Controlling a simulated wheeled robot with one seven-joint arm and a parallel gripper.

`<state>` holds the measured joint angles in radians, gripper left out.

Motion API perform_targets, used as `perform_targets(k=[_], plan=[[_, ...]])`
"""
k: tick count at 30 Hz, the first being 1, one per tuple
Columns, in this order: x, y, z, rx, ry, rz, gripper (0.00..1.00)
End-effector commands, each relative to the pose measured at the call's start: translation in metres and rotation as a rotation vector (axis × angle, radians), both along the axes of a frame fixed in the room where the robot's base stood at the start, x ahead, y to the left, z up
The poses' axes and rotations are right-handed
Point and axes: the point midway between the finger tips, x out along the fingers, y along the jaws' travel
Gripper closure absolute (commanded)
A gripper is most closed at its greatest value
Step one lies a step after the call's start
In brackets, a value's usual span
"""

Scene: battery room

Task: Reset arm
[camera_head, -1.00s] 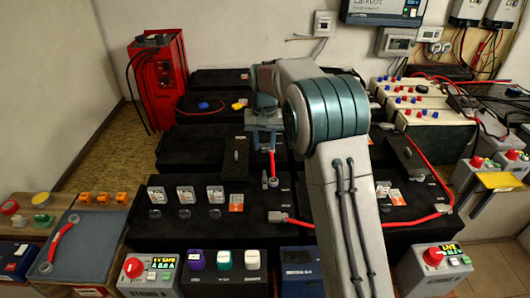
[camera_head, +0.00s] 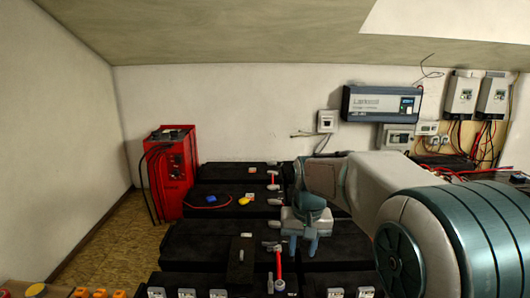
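My gripper (camera_head: 303,246) hangs above the black battery blocks (camera_head: 200,245), right of the middle of the head view. Its two fingers point down with a gap between them, and I see nothing held there. My arm comes in from the lower right, with its large grey and teal joint close to the camera.
A red cabinet (camera_head: 172,172) with black cables stands at the back left. A blue-grey inverter (camera_head: 383,103) and two wall units (camera_head: 463,95) hang on the back wall. Blue and yellow items (camera_head: 211,199) lie on a rear block. My arm hides much of the right side.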

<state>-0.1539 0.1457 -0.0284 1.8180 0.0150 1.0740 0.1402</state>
Motion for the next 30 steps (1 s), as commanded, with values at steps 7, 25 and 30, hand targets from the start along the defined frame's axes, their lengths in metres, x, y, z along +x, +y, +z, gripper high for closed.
perform_targets(k=[7,25,30], plan=[[-0.087,-0.031,0.025,-0.002,-0.063,-0.004,0.67],[-0.213,-0.059,0.007,-0.025,-0.147,-0.001,0.67],[-0.213,-0.059,0.006,-0.025,-0.147,0.000,0.67]])
